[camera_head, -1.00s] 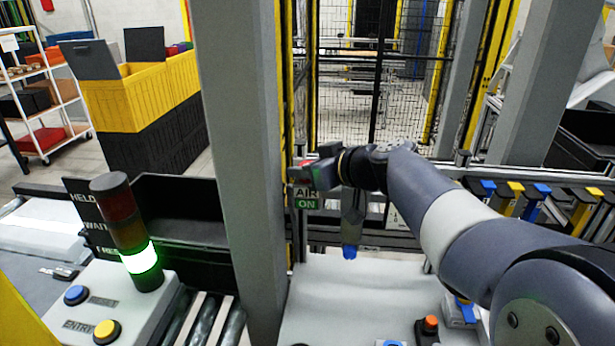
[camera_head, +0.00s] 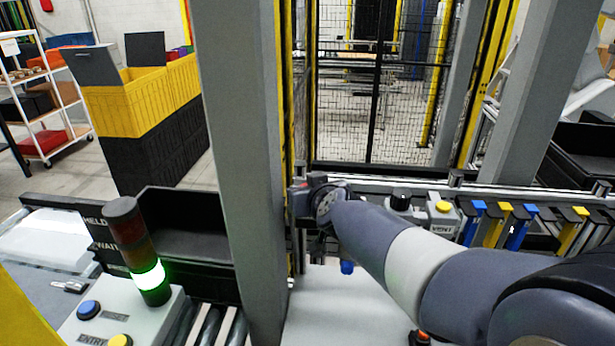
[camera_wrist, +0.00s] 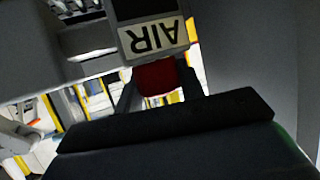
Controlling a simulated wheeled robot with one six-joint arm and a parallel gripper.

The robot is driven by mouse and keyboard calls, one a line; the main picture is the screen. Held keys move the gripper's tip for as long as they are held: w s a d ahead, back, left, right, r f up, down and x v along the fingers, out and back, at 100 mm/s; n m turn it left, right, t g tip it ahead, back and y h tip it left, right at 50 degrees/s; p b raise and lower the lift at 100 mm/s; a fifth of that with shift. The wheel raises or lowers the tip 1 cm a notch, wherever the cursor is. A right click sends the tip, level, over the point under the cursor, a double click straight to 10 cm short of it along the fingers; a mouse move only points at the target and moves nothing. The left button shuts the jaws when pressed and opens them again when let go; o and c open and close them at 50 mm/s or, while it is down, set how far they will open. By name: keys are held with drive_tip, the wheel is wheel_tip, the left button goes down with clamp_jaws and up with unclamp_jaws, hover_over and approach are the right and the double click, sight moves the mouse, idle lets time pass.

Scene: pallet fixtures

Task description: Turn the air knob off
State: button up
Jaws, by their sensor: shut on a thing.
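The air knob is red (camera_wrist: 157,77) and shows in the wrist view just beside the AIR label (camera_wrist: 153,38), which appears upside down. My gripper (camera_wrist: 160,90) has a dark finger on either side of the knob and is shut on it. In the head view my gripper (camera_head: 298,196) is at the grey post, and my wrist hides the knob and label. The ON/OFF part of the label is not readable now.
The grey post (camera_head: 240,150) stands just left of my gripper. A light tower (camera_head: 136,250) with its green lamp lit stands at lower left.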

drive_tip(key=shift+f+p, duration=0.15)
drive_tip(key=shift+p, duration=0.4)
drive_tip(key=o, duration=1)
drive_tip(key=shift+d+r, duration=0.1)
drive_tip(key=shift+r, duration=0.1)
